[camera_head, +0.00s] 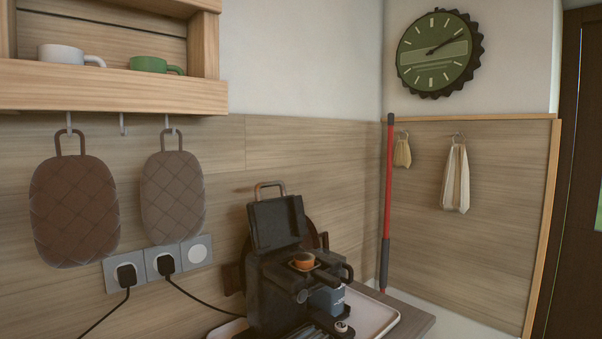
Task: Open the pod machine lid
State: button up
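The dark pod machine (262,290) stands on the counter at the bottom centre of the head view. Its square lid (277,223) stands upright at the back of the machine, with a brownish loop handle (270,186) at its top edge. An orange-brown pod (303,258) shows in the exposed top, in front of the lid. A blue-grey cup (328,299) sits at the machine's front, partly hidden by it. The lower part of the machine is cut off by the frame edge. I do not see my gripper in this view.
A pale tray (375,315) lies under the machine on the counter (415,322). A red pole (387,190) stands behind to the right. Two quilted pot holders (75,212) hang at left under a wooden shelf (110,88). Black cables run from wall sockets (198,252).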

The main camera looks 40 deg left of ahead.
aim_at(276, 224)
jog(key=u, duration=0.3)
jog(key=i, duration=1)
jog(key=u, duration=0.95)
jog(key=i, duration=0.7)
jog(key=u, duration=0.45)
jog(key=k, duration=0.75)
jog(key=u, duration=0.25)
jog(key=i, duration=0.75)
jog(key=z, duration=0.1)
